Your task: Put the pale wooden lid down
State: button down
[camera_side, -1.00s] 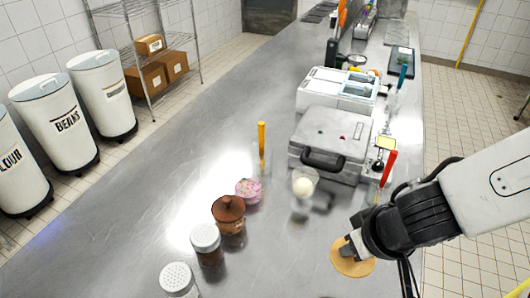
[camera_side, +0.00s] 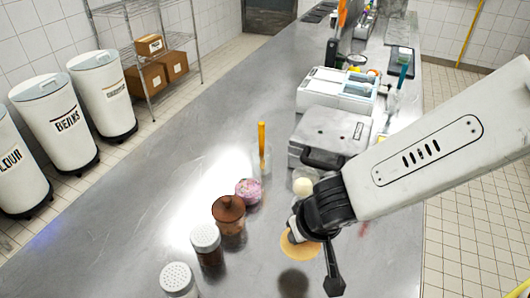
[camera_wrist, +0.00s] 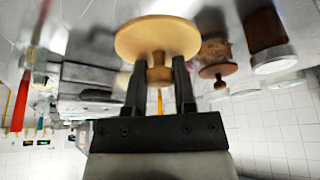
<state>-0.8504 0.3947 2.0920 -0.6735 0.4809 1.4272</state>
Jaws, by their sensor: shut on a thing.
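The pale wooden lid (camera_side: 299,246) is a round tan disc with a knob. My gripper (camera_side: 291,237) is shut on the lid's knob. In the wrist view the lid (camera_wrist: 157,37) sits at the fingertips, its knob between the two dark fingers of my gripper (camera_wrist: 160,75). In the side view the lid is above the steel counter (camera_side: 130,225), with a dark shadow below it and apart from it. The lid looks about level. My gripper and arm hide part of the lid in the side view.
Left of the lid stand a brown-lidded jar (camera_side: 228,212), a jar with a pale lid (camera_side: 206,242), a perforated-lid shaker (camera_side: 178,279) and a pink sprinkled cup (camera_side: 249,191). Behind are a white scoop in a cup (camera_side: 303,186) and a grey press (camera_side: 329,136). The front counter is clear.

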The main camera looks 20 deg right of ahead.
aim_at(284, 234)
jog(key=shift+w+a+f, duration=0.35)
jog(key=shift+w+f, duration=0.2)
jog(key=shift+f, duration=0.3)
jog(key=shift+w+a+f, duration=0.4)
jog(key=shift+w+f, duration=0.2)
jog(key=shift+f, duration=0.2)
jog(key=shift+w+a+f, duration=0.35)
jog(key=shift+w+f, duration=0.2)
jog(key=shift+f, duration=0.3)
jog(key=shift+w+a+f, duration=0.15)
jog(key=shift+w+f, duration=0.05)
jog(key=shift+f, duration=1.65)
jog(key=shift+f, duration=0.1)
jog(key=shift+c, duration=2.2)
grip_release()
jog(key=shift+v, duration=6.1)
